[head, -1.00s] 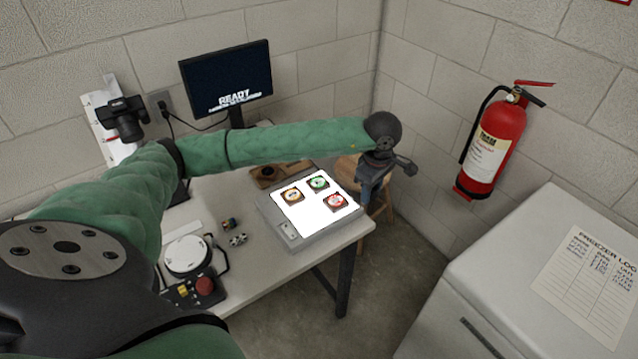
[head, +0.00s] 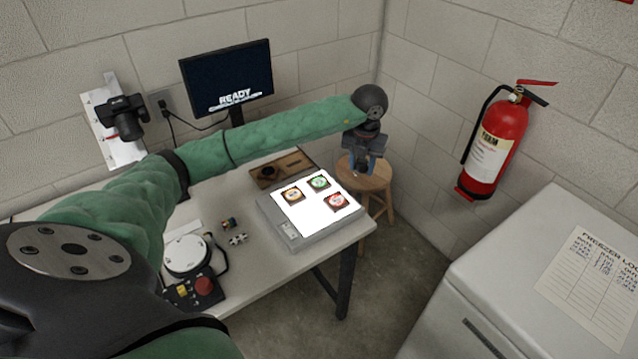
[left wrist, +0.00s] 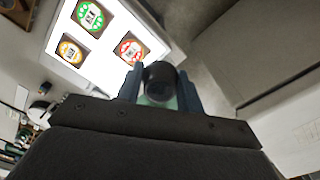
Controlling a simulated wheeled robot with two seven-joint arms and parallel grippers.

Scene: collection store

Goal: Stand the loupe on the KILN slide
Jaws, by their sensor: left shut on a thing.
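The light box (head: 285,230) has a glowing white top with three slides: an orange-ringed slide (head: 292,195), a green-ringed slide (head: 318,182) and a red-ringed slide (head: 336,201). Their lettering is too small to read, so I cannot tell which is KILN. My left gripper (head: 366,168) points down beyond the right side of the light box, above the stool. In the left wrist view it is shut on the loupe (left wrist: 159,80), a dark short cylinder between its fingers, clear of the slides. In the head view the loupe is mostly hidden. My right gripper is in neither view.
A wooden board (head: 292,162) with a dark round spot lies behind the light box. A wooden stool (head: 372,180) stands off the table's right end. The monitor (head: 226,78) is behind, the fire extinguisher (head: 497,145) and white freezer (head: 530,270) to the right.

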